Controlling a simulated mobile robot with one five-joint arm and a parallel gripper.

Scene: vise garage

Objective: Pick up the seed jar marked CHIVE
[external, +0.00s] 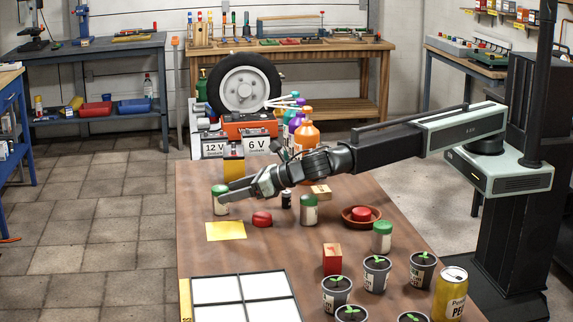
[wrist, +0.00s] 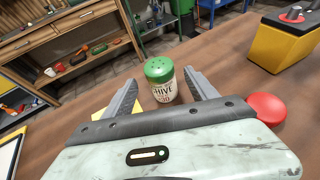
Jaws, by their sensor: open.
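My gripper (external: 228,193) is open and low, right at this jar. In the wrist view the jar shows between my two spread fingers (wrist: 161,82), near their tips. I cannot tell whether either finger touches it. Two similar green-lidded jars, one in the middle (external: 310,212) and one farther right (external: 382,238), have labels too small to read.
A red lid (external: 262,219) and a yellow sheet (external: 226,231) lie near the jar. Batteries (external: 256,146) and bottles (external: 306,137) stand behind. Seedling pots (external: 376,273), a red box (external: 332,259) and a can (external: 450,295) are at the front right. A white-paned frame (external: 240,295) lies at the front left.

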